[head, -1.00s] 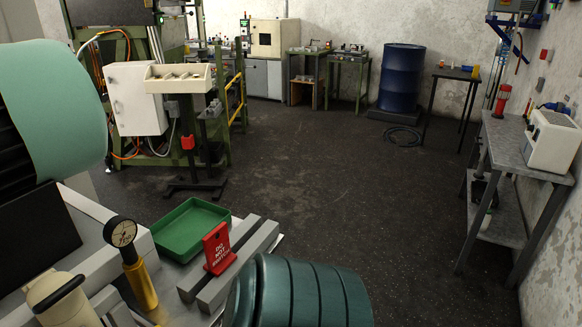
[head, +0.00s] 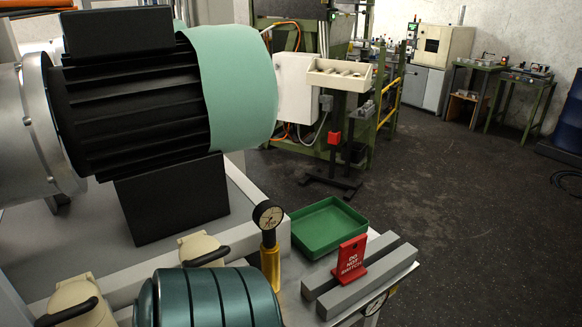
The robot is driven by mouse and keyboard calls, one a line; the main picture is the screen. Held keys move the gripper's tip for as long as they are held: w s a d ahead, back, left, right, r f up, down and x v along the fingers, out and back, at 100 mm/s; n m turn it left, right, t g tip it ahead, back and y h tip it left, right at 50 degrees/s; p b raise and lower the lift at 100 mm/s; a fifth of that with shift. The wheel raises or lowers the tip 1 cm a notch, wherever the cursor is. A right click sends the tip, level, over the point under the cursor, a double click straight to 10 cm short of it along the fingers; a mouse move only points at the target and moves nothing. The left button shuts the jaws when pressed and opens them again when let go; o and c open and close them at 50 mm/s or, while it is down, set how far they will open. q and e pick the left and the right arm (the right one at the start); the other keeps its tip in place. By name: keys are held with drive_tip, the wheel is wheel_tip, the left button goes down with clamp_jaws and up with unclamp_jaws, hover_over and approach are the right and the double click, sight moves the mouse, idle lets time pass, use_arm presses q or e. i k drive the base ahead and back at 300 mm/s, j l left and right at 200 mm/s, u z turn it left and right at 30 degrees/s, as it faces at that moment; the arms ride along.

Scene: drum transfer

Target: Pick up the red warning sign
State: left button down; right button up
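The red warning sign (head: 352,259) with white lettering "DO NOT SWITCH" stands upright, leaning slightly, at two parallel grey bars (head: 372,287) on the bench. Its lower end sits at the gap between the bars, and its contact there is too small to make out. Neither of my grippers is in view, and nothing is seen holding the sign.
A green tray (head: 365,221) stands just behind the sign. A dial gauge on a brass post (head: 270,262) rises to its left. A large black motor with a mint-green cover (head: 235,85) fills the left. Open dark floor (head: 450,200) lies to the right.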

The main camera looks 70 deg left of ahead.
sight(350, 268)
drive_tip(key=u, duration=1.7)
drive_tip(key=k+l+u, duration=0.15)
drive_tip(key=l, duration=0.2)
